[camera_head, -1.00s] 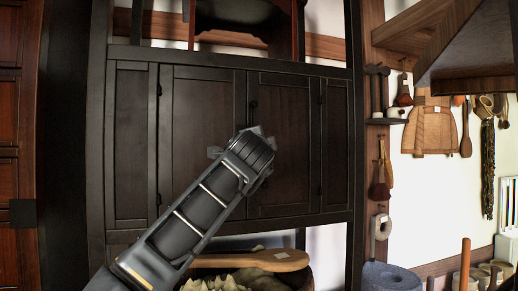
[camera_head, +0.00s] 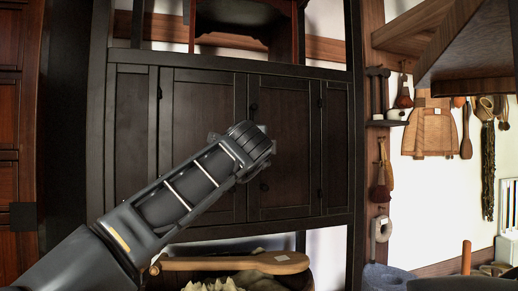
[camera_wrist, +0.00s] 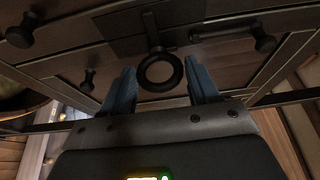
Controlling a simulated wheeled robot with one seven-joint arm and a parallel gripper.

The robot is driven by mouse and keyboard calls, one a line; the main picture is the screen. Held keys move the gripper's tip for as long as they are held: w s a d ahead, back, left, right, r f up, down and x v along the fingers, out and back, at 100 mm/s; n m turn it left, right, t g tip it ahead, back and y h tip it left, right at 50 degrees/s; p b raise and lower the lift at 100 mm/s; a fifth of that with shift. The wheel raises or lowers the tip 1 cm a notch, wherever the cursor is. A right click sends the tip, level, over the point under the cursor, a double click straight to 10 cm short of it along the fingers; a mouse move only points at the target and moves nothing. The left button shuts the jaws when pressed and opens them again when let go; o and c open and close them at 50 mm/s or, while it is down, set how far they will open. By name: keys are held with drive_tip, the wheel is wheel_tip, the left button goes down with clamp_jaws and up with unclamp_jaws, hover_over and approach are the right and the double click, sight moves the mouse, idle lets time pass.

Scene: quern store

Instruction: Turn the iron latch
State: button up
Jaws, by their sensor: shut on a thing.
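The iron latch (camera_wrist: 160,89) shows in the wrist view as a dark ring hanging from a dark plate on a wooden front. My gripper (camera_wrist: 159,66) has one blue finger on each side of the ring and is shut on it. In the head view my gripper (camera_head: 250,146) is against the dark cabinet (camera_head: 205,95), near the line between its middle doors. There the wrist hides the latch and the fingertips.
Dark round knobs (camera_wrist: 264,42) stick out beside the latch in the wrist view. Below the cabinet lies a wooden paddle (camera_head: 285,263) over a basket of pale stuff. A wooden beam (camera_head: 470,50) juts in at the upper right. Tools hang on the right wall.

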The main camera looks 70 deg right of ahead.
drive_tip(key=o, duration=1)
drive_tip(key=shift+c, duration=0.2)
drive_tip(key=b+v, duration=0.1)
drive_tip(key=v, duration=0.6)
drive_tip(key=shift+s+a+b, duration=0.15)
drive_tip(key=shift+a+b, duration=0.15)
drive_tip(key=shift+a, duration=0.05)
